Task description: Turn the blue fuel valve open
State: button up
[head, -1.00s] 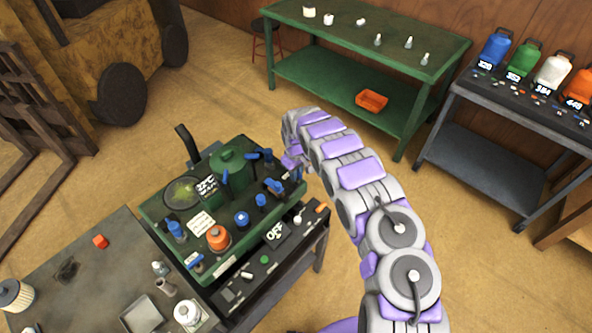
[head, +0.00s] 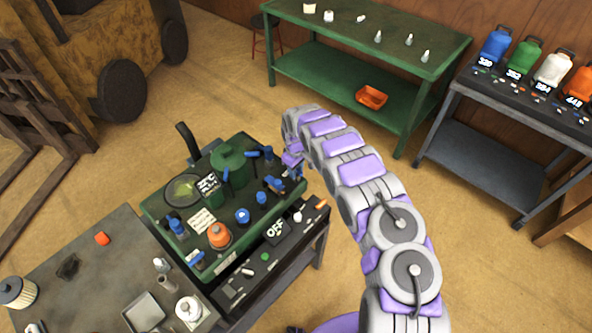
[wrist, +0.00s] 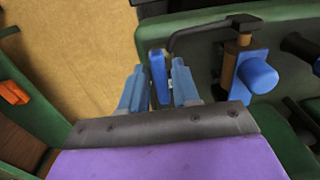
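The green mower panel (head: 180,243) carries several blue handles and knobs. In the wrist view, a narrow blue lever (wrist: 158,76), which looks like the fuel valve handle, stands at the panel's edge. My gripper (wrist: 157,65) is open, with one blue-grey finger on each side of this lever. Slim gaps seem to show between lever and fingers; I cannot tell whether either touches. A second blue handle (wrist: 257,75) on a brass-coloured fitting sits to the right. In the head view, my gripper (head: 296,168) is at the panel's right end, partly hidden by my arm.
A dark pipe (wrist: 208,32) runs behind the fingers to the brass fitting. A grey bench (head: 75,260) with loose parts stands at left. A green table (head: 330,60) and a rack with coloured canisters (head: 495,48) stand behind. The floor between them is clear.

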jog(key=shift+o, duration=0.6)
jog(key=shift+s, duration=0.1)
notch_tip(320, 180, up, 17)
jog(key=shift+p, duration=0.35)
jog(key=shift+a+r, duration=0.1)
